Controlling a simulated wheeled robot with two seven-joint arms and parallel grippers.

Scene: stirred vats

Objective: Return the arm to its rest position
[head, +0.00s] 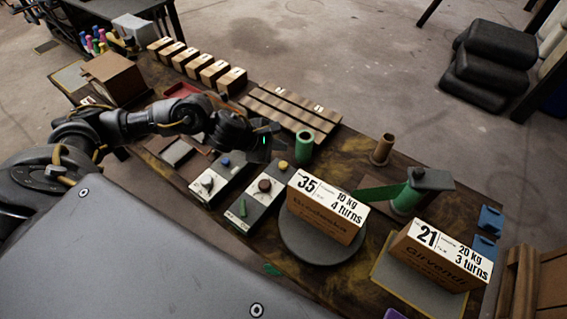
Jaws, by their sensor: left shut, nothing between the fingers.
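My left arm comes in from the left and reaches over the bench. My left gripper (268,140) is shut and empty, just left of a green cylinder (303,147) and above the bench top. It appears apart from the things around it. My right gripper does not show.
A box marked 35 (324,214) stands on a round grey turntable (296,245). A box marked 21 (433,260) sits on a grey pad (394,281). Two control boxes (213,182) lie below my gripper. A green tape roll (405,197), a brown tube (383,149) and several small boxes (214,72) stand farther back.

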